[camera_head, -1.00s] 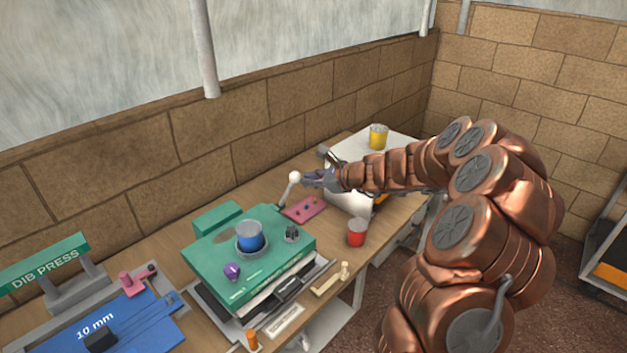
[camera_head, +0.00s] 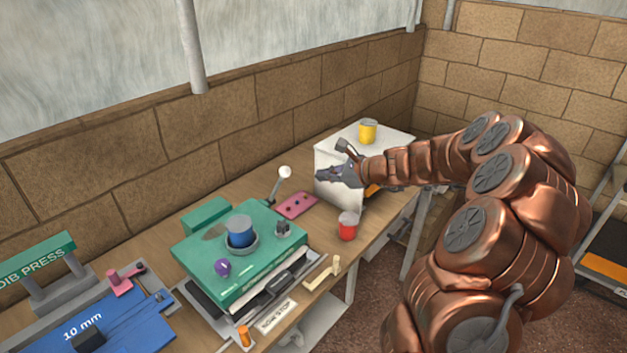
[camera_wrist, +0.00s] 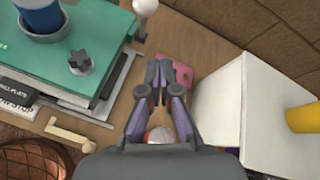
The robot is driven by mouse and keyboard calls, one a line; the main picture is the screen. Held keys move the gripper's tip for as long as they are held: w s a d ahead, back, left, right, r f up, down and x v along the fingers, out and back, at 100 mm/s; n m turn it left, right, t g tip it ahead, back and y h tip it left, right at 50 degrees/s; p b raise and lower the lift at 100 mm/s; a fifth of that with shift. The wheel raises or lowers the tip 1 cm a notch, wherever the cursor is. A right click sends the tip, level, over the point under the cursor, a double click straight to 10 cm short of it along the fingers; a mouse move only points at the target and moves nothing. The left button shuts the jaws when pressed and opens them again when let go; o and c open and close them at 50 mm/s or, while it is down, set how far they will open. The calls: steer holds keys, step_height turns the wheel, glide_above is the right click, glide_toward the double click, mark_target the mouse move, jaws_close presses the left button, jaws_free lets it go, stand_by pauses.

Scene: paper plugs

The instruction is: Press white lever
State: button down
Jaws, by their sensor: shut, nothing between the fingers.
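The white lever (camera_head: 285,172) is a white ball knob on a thin grey rod at the far right corner of the green press (camera_head: 200,255). It leans up and to the right. The knob also shows at the top edge of the wrist view (camera_wrist: 145,7). My gripper (camera_head: 321,175) is shut and empty, to the right of the knob with a clear gap between them. In the wrist view my gripper (camera_wrist: 160,65) points past the knob, which lies ahead and to its left.
A white box (camera_head: 330,160) with a yellow cup (camera_head: 368,131) on top stands behind my gripper. A red cup (camera_head: 347,229) is near the table's front edge. A pink plate (camera_head: 297,206) lies flat beside the press. A blue press (camera_head: 125,325) is at the left.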

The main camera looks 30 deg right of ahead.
steer(key=shift+r+b+v, duration=0.25)
steer(key=shift+v, duration=1)
steer(key=shift+r+b+v, duration=0.2)
steer(key=shift+r+v, duration=0.05)
steer(key=shift+v, duration=1)
steer(key=shift+w+a, duration=0.2)
steer(key=shift+w, duration=0.05)
steer(key=s+a+n+g, duration=0.3)
steer(key=s+a+n, duration=0.2)
steer(key=a, duration=0.3)
steer(key=s+a+f+n+g+y, duration=0.1)
steer(key=s+a+n+g, duration=0.1)
steer(key=s+a+n, duration=0.45)
steer(key=s+a+n+g, duration=0.2)
steer(key=s+a+g, duration=0.1)
steer(key=a, duration=0.6)
steer(key=s+a+f+n+g+h, duration=0.25)
steer(key=s+n, duration=0.45)
steer(key=s, duration=0.7)
steer(key=s+d+f+n+g+h, duration=0.2)
steer(key=s+d+n+h, duration=0.3)
steer(key=s, duration=0.5)
steer(key=shift+s+d, duration=0.25)
steer(key=shift+d, duration=0.1)
